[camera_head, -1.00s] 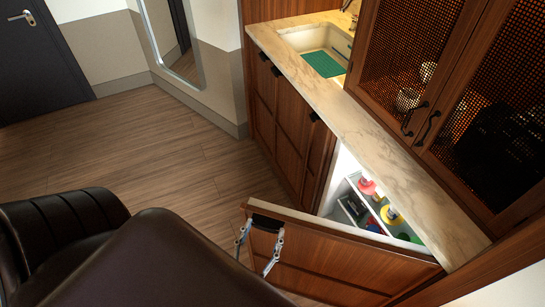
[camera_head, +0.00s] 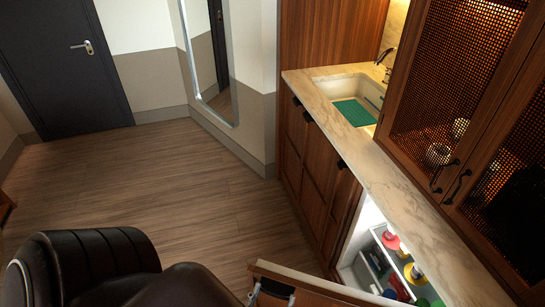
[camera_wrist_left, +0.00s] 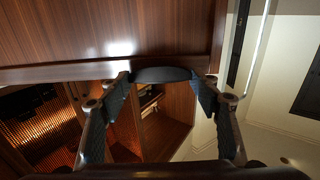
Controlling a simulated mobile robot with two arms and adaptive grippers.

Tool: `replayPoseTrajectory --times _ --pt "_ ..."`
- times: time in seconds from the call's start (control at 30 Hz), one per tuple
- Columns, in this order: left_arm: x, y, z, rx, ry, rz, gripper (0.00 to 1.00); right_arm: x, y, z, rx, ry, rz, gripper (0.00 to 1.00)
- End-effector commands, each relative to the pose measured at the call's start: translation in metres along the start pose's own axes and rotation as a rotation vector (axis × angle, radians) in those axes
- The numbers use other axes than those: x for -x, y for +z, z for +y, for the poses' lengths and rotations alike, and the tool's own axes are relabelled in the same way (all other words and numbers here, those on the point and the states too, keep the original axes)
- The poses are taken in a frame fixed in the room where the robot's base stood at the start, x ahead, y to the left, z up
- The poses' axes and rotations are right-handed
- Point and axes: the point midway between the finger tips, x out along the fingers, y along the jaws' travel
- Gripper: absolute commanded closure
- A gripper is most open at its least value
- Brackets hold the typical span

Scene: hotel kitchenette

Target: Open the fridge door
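The fridge door (camera_head: 312,285), a wooden panel with a pale top edge, stands swung out from the counter at the bottom of the head view. Behind it, the lit white fridge interior (camera_head: 372,218) shows shelves with colourful items. The door's dark handle (camera_wrist_left: 163,74) is between the fingers of my left gripper (camera_wrist_left: 163,88) in the left wrist view. The fingers are apart and appear to press on both ends of the handle. In the head view only the tops of the handle and fingers show; the door's lower part is cut off. My right gripper is not in view.
Dark leather-like seats (camera_head: 98,258) stand at the lower left, close to the door's free edge. The marble counter (camera_head: 400,185) with a sink (camera_head: 352,98) runs above the fridge. The wooden floor (camera_head: 170,190) beyond the door is clear.

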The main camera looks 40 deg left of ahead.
Motion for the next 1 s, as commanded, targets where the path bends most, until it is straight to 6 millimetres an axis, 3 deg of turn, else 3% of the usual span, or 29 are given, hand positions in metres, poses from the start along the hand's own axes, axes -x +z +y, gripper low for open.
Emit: replayPoseTrajectory --times 0.1,0.43,0.8,1.0 --pt "0.0 0.0 0.0 0.001 0.0 0.0 0.33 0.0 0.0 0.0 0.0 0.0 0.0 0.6" --pt "0.004 0.001 0.0 0.001 0.0 -0.002 0.33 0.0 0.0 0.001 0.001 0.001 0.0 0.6" --pt "0.061 0.001 0.0 0.0 0.0 -0.003 0.33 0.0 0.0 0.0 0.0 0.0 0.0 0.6" --pt "0.075 0.0 0.0 0.002 -0.001 -0.001 0.33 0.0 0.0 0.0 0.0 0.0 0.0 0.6"
